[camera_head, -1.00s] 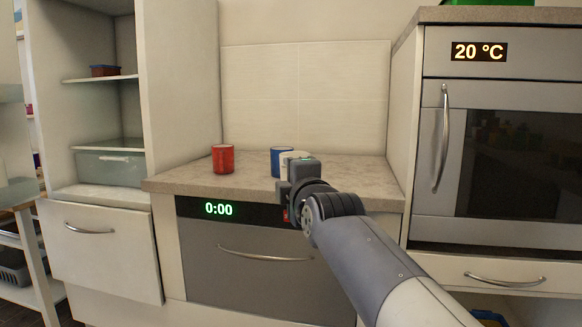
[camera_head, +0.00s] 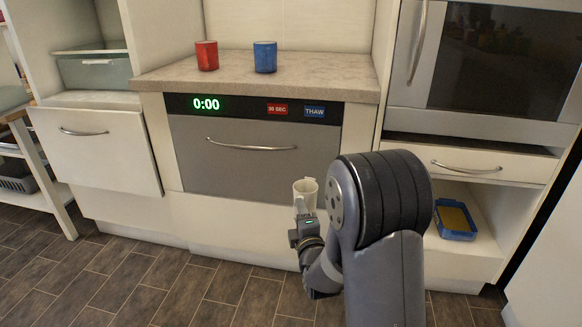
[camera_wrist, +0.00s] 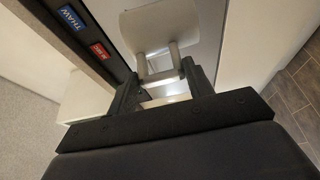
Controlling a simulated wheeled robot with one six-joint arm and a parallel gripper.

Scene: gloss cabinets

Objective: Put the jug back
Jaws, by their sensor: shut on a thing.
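The white jug (camera_head: 305,188) is in front of the panel below the microwave, beneath the counter level, and looks about upright with its open top showing. My gripper (camera_head: 304,213) is shut on it from the near side. In the wrist view the jug's pale body (camera_wrist: 158,28) shows beyond my gripper (camera_wrist: 160,82), whose two dark fingers are around the jug's handle. The jug's far side and base are hidden.
A red mug (camera_head: 207,55) and a blue mug (camera_head: 265,57) stand on the counter (camera_head: 170,76). The built-in microwave (camera_head: 230,150) is shut. An open niche at lower right holds a blue tray (camera_head: 455,232). The floor (camera_head: 170,283) at left is clear.

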